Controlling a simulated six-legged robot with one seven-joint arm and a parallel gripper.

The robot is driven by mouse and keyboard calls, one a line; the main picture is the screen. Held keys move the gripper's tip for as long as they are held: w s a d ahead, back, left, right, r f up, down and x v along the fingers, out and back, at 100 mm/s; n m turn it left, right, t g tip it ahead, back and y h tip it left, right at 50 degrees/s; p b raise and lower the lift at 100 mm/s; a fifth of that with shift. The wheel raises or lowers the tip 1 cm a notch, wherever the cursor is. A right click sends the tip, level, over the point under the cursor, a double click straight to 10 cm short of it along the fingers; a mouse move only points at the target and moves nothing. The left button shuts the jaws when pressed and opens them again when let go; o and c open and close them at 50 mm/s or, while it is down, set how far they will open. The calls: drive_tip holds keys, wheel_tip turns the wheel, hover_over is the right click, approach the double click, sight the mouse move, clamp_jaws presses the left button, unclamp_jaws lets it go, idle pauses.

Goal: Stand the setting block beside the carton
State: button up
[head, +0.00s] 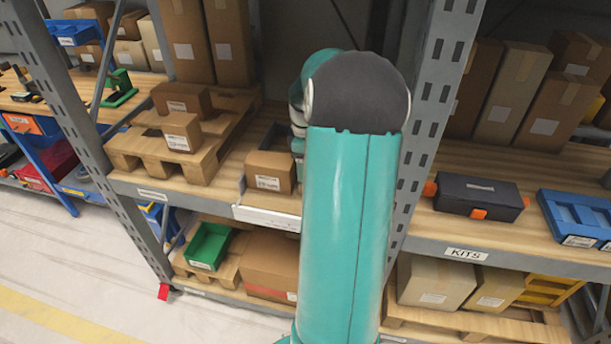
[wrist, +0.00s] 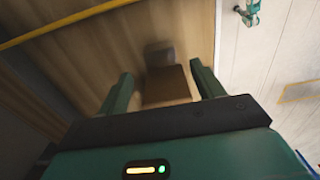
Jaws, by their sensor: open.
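My gripper (wrist: 161,72) is open in the wrist view, one dark green finger on each side. A small brown carton (wrist: 167,84) shows between the fingers; I cannot tell whether they touch it. A blurred grey block (wrist: 159,54) lies just beyond it, possibly the setting block. In the head view a small brown carton (head: 270,172) with a white label sits at the shelf's front, left of my arm. My arm hides the shelf right of it and my gripper there. I cannot make out a setting block in the head view.
A wooden pallet (head: 140,152) with small cartons stands to the left on the same shelf. A grey rack post (head: 432,90) rises close to the right of my arm.

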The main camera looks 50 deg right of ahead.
wheel_tip(320, 180, up, 7)
drive_tip(key=w+a+r+m+t+h, duration=0.1)
drive_tip(key=a+r, duration=0.3)
drive_tip(key=a, duration=0.8)
drive_tip(key=w+a+r+m+t+h, duration=0.1)
drive_tip(key=a+r, duration=0.3)
drive_tip(key=a, duration=0.8)
drive_tip(key=s+a+m+t+y, duration=0.1)
drive_tip(key=s+a, duration=0.4)
drive_tip(key=a, duration=0.3)
drive_tip(key=s+a+m+t+y, duration=0.1)
drive_tip(key=s+a, duration=0.3)
drive_tip(key=a, duration=0.5)
drive_tip(key=shift+s+a+f+m+t, duration=0.2)
drive_tip(key=shift+s+f+m+t, duration=0.2)
drive_tip(key=shift+t, duration=0.4)
drive_tip(key=shift+c, duration=0.5)
drive_tip(key=c, duration=0.6)
drive_tip(key=shift+w+d, duration=0.1)
drive_tip(key=shift+d, duration=0.05)
